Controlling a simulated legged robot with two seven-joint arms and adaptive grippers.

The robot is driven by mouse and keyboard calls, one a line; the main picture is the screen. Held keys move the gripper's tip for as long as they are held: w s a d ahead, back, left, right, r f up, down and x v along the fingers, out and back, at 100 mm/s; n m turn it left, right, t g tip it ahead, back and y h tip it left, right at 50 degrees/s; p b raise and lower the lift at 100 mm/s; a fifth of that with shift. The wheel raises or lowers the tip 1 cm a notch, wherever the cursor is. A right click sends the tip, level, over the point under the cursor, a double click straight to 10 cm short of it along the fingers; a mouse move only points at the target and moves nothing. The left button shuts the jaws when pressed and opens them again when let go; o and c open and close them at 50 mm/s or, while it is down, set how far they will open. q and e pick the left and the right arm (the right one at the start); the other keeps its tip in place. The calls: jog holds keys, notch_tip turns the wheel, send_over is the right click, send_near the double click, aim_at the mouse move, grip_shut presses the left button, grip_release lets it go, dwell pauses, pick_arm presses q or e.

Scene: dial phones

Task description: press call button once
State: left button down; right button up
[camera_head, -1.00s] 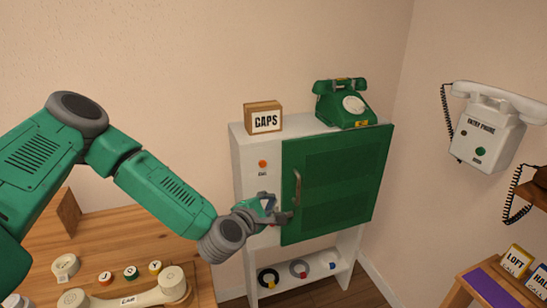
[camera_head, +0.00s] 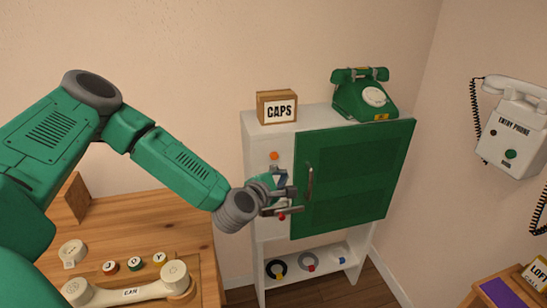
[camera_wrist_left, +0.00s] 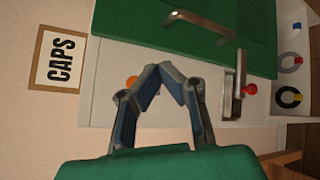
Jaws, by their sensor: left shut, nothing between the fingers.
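An orange button (camera_head: 274,155) sits high on the white left panel of the cabinet, with a small label under it that I cannot read. In the left wrist view the orange button (camera_wrist_left: 131,82) is partly hidden behind a finger. My left gripper (camera_head: 285,190) is in front of this panel, below the orange button and left of the green door's handle. Its blue-grey fingertips (camera_wrist_left: 166,68) meet with nothing between them. I cannot tell whether they touch the panel. A red knob (camera_head: 282,217) is below the gripper. The white entry phone (camera_head: 515,135) on the right wall has a green button (camera_head: 511,154). My right gripper is not in view.
The green door (camera_head: 355,175) has a protruding metal handle (camera_head: 309,187) close to my gripper. A CAPS sign (camera_head: 277,107) and a green dial phone (camera_head: 364,95) stand on the cabinet. A wooden desk (camera_head: 150,215) with a cream handset (camera_head: 130,291) is at lower left.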

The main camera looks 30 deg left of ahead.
aim_at(274, 156)
pick_arm(q)
jog(key=w+a+b, duration=0.1)
jog(key=w+a, duration=0.3)
jog(key=shift+r, duration=0.1)
jog(key=shift+a, duration=0.3)
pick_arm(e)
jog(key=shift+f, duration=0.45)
pick_arm(q)
jog(key=shift+d, duration=0.3)
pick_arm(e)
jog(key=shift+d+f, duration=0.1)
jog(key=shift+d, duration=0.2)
pick_arm(q)
jog(key=shift+a, duration=0.2)
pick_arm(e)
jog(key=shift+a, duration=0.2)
pick_arm(q)
jog(key=shift+w+r, duration=0.1)
jog(key=shift+w, duration=0.2)
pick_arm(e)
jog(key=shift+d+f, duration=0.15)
